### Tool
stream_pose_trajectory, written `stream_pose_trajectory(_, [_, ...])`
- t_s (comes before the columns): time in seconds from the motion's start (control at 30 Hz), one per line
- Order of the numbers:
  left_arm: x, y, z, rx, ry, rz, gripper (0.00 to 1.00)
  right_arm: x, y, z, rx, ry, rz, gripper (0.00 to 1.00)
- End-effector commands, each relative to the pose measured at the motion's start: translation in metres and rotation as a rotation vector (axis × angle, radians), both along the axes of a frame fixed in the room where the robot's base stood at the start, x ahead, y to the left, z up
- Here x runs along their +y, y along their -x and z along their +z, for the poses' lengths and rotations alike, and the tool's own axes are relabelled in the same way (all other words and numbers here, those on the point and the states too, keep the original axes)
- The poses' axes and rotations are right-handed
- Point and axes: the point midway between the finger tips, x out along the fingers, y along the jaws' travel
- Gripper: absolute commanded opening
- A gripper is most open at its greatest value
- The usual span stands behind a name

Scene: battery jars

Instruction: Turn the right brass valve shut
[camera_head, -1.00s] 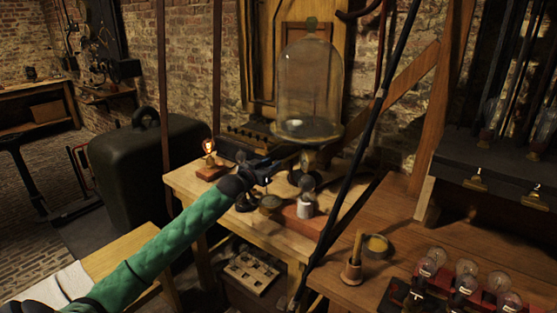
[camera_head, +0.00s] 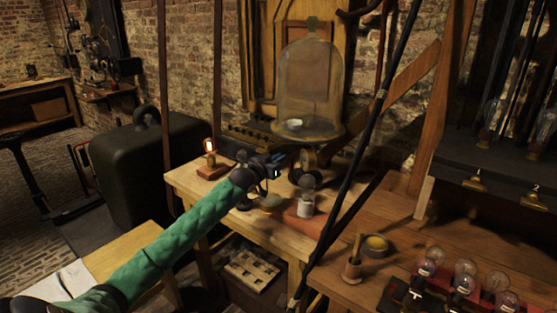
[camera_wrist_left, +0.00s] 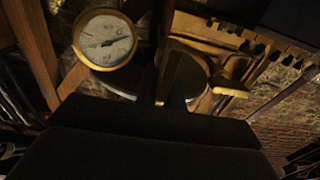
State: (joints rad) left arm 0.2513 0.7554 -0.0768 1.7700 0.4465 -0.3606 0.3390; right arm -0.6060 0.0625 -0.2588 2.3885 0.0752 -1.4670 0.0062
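My left gripper (camera_head: 277,162) reaches from the left to just under the front of the glass bell jar's round base plate (camera_head: 308,133). Its dark fingers are small here, and their gap is unclear. In the left wrist view, a flat brass lever (camera_wrist_left: 230,88), seemingly a valve handle, sticks out right of the dark finger area. A brass-coloured upright part (camera_wrist_left: 182,70) shows near the fingers; I cannot tell whether they touch it. A round white-faced gauge (camera_wrist_left: 107,41) is at the upper left. The valves are not distinguishable in the head view. My right gripper is out of view.
The glass bell jar (camera_head: 311,85) stands above the wooden bench. A small lit lamp (camera_head: 210,150) is left of my gripper, and a bulb on a white holder (camera_head: 307,198) is in front. A dark diagonal rod (camera_head: 352,165) crosses on the right.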

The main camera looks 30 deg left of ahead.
Motion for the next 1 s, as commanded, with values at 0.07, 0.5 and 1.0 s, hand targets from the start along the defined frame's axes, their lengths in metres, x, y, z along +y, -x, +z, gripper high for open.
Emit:
stream_pose_trajectory(0.07, [0.000, 0.000, 0.000, 0.000, 0.000, 0.000, 0.00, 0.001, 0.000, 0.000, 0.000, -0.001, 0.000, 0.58])
stream_pose_trajectory(0.5, [-0.002, 0.000, 0.001, -0.007, -0.095, 0.000, 0.00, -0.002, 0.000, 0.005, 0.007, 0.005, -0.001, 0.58])
stream_pose_trajectory(1.0, [-0.012, 0.001, -0.002, -0.041, -0.527, 0.000, 0.00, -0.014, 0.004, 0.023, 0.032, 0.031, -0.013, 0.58])
